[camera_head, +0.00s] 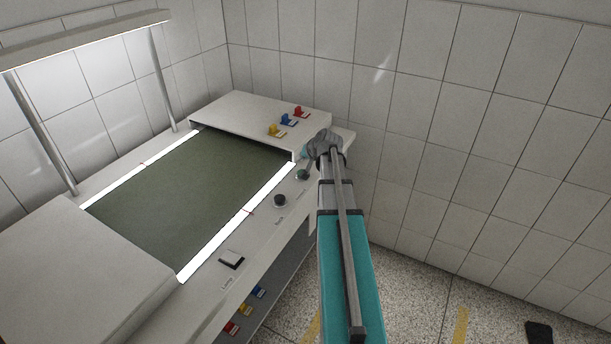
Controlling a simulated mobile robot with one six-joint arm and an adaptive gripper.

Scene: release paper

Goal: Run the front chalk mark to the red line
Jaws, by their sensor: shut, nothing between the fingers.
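A dark green sheet (190,192) lies flat across the bed of the white machine, between two bright strips. Small red marks show at the near strip (250,211) and the far strip (143,163); I take these for the red line's ends. I cannot make out a chalk mark on the sheet. My gripper (304,153) is small and partly hidden by my wrist, above the panel's right end near the green knob. It is shut and empty.
Yellow, blue and red clips (288,120) stand on the right-hand cover (245,110). A lamp bar (85,35) on two posts stands over the back.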

